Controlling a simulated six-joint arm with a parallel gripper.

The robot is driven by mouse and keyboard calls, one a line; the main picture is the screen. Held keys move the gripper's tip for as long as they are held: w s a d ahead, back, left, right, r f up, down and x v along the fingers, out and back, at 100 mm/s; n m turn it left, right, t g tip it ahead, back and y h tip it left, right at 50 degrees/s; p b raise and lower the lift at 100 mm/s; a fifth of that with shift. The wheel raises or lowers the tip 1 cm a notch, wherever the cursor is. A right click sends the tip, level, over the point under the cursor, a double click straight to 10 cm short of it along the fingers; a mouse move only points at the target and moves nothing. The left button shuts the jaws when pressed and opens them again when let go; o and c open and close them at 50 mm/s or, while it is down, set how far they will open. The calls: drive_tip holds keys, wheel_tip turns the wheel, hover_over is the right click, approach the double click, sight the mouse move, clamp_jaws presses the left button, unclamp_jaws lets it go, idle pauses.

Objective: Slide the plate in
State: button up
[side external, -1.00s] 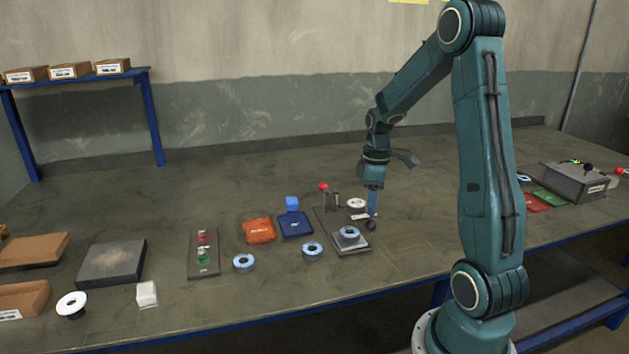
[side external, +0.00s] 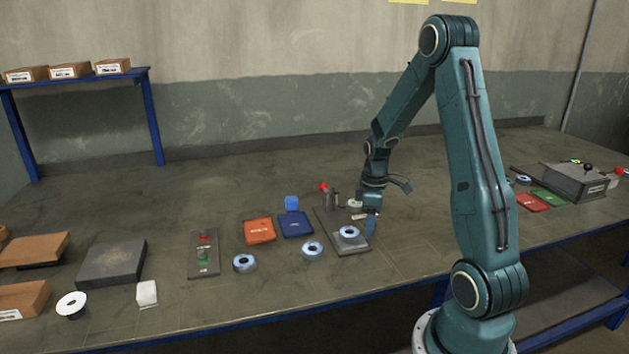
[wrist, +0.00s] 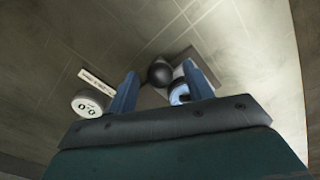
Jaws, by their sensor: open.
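A grey plate (side external: 347,245) with a pale blue-ringed flap disc (side external: 349,233) on it sits at the front of a dark fixture (side external: 325,219). My gripper (side external: 371,233) is low at the right side of the plate. In the wrist view its two blue fingers (wrist: 159,70) are open, with a round black knob (wrist: 160,75) showing between them. I cannot tell whether either finger touches the knob. The knob is hidden behind the gripper in the side view. Part of the disc (wrist: 179,94) shows beside the right finger in the wrist view.
Upright posts and a red knob (side external: 323,187) stand at the fixture's back, near a white round part (wrist: 89,103). Loose discs (side external: 312,249) (side external: 243,263), an orange packet (side external: 259,230) and a blue one (side external: 296,224) lie left.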

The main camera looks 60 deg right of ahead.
drive_tip(key=c, duration=0.8)
drive_tip(key=shift+o, duration=0.2)
drive_tip(key=shift+w+d, duration=3)
drive_tip(key=shift+w, duration=0.05)
drive_tip(key=o, duration=0.8)
drive_tip(key=shift+s, duration=0.1)
drive_tip(key=shift+c, duration=0.2)
drive_tip(key=shift+r, duration=0.1)
wheel_tip(320, 180, up, 8)
